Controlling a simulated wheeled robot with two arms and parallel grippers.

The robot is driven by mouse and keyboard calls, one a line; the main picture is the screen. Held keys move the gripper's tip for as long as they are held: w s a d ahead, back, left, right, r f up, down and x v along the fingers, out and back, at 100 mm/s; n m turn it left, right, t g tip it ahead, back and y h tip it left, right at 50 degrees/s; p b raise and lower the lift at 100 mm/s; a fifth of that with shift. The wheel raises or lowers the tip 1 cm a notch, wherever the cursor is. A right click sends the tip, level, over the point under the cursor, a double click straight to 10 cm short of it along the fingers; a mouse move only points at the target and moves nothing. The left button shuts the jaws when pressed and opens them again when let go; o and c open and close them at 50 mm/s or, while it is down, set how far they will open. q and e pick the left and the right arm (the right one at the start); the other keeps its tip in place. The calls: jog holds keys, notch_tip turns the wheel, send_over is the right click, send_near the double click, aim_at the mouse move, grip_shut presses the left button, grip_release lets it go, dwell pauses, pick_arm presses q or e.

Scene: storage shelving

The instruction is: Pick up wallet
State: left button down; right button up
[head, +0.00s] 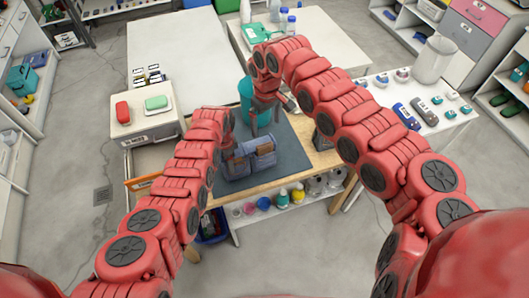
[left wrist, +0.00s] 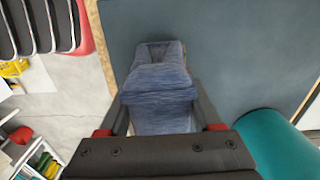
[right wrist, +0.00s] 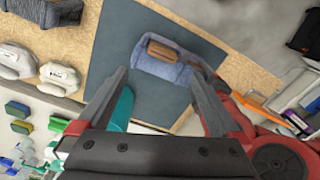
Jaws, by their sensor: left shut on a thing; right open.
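The wallet (head: 262,160) is a blue denim-like piece with a brown patch, on the dark mat (head: 291,150) of the wooden table. My left gripper (head: 230,150) is at its left end. In the left wrist view the wallet (left wrist: 160,80) sits between the two fingers, and the gripper is shut on it. In the right wrist view the wallet (right wrist: 165,62) lies beyond my open right gripper (right wrist: 160,88). My right gripper (head: 268,112) is empty and hangs above the mat, behind the wallet. I cannot tell whether the wallet is lifted.
A teal container (head: 246,92) stands behind the wallet, close to my right gripper. A side stand at left holds a red and a green item (head: 156,102). A white shelf at right carries small cars (head: 406,115). Several jars and bottles (head: 282,198) stand below the table's front edge.

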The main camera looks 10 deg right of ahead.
aim_at(265, 144)
jog(key=f+m, duration=0.1)
jog(key=f, duration=0.3)
jog(key=f+m, duration=0.1)
jog(key=f, duration=0.3)
jog(key=f+m, duration=0.1)
jog(key=f, duration=0.2)
jog(key=shift+s+a+f+m, duration=0.1)
jog(key=shift+a+f+m, duration=0.2)
jog(key=shift+f, duration=0.1)
grip_shut()
notch_tip(265, 144, up, 10)
jog(key=shift+r, duration=0.1)
pick_arm(q)
grip_release()
dwell(0.6)
jog(key=shift+r, duration=0.15)
